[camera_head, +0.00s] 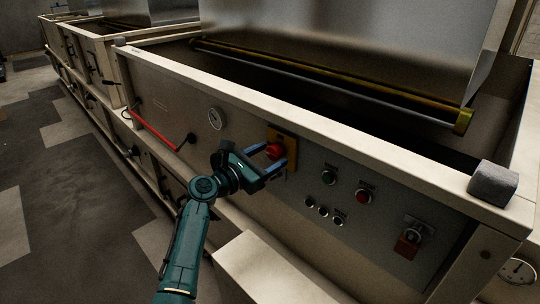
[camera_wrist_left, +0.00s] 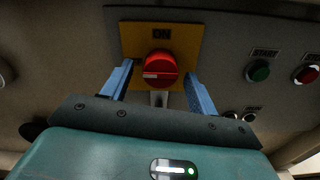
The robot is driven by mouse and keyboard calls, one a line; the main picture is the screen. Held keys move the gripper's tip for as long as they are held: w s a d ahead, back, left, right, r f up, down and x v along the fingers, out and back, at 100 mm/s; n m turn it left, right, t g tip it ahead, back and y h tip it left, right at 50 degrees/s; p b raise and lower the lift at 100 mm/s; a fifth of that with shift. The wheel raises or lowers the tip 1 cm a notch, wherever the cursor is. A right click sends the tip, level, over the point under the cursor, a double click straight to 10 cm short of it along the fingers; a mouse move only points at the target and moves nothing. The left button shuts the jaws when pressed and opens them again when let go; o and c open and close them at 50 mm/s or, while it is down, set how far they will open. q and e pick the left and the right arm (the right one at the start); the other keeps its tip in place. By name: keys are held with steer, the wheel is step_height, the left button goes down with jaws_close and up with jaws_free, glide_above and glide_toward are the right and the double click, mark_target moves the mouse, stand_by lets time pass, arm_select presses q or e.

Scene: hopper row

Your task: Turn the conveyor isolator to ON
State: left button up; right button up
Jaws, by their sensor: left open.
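The conveyor isolator is a red rotary knob (camera_head: 274,151) on a yellow plate (camera_head: 289,142) on the front panel. In the left wrist view the knob (camera_wrist_left: 160,70) shows a pale pointer mark lying sideways toward the left, and the plate (camera_wrist_left: 186,38) reads "ON" above it. My left gripper (camera_head: 272,157) is open, with its blue fingers to either side of the knob; it also shows in the left wrist view (camera_wrist_left: 159,84). Whether the fingers touch the knob cannot be told. My right gripper is not in view.
Right of the isolator are a green button (camera_head: 328,177), a red button (camera_head: 363,196) and several small buttons. A red-orange switch (camera_head: 408,241) is farther right. A grey block (camera_head: 493,184) sits on the rim.

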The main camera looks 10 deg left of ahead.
arm_select(q)
steer(key=shift+w+d, duration=0.25)
steer(key=shift+w, duration=0.15)
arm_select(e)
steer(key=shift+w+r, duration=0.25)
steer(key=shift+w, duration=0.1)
arm_select(q)
steer(key=c, duration=0.5)
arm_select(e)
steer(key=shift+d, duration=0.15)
arm_select(q)
steer(key=c, duration=0.5)
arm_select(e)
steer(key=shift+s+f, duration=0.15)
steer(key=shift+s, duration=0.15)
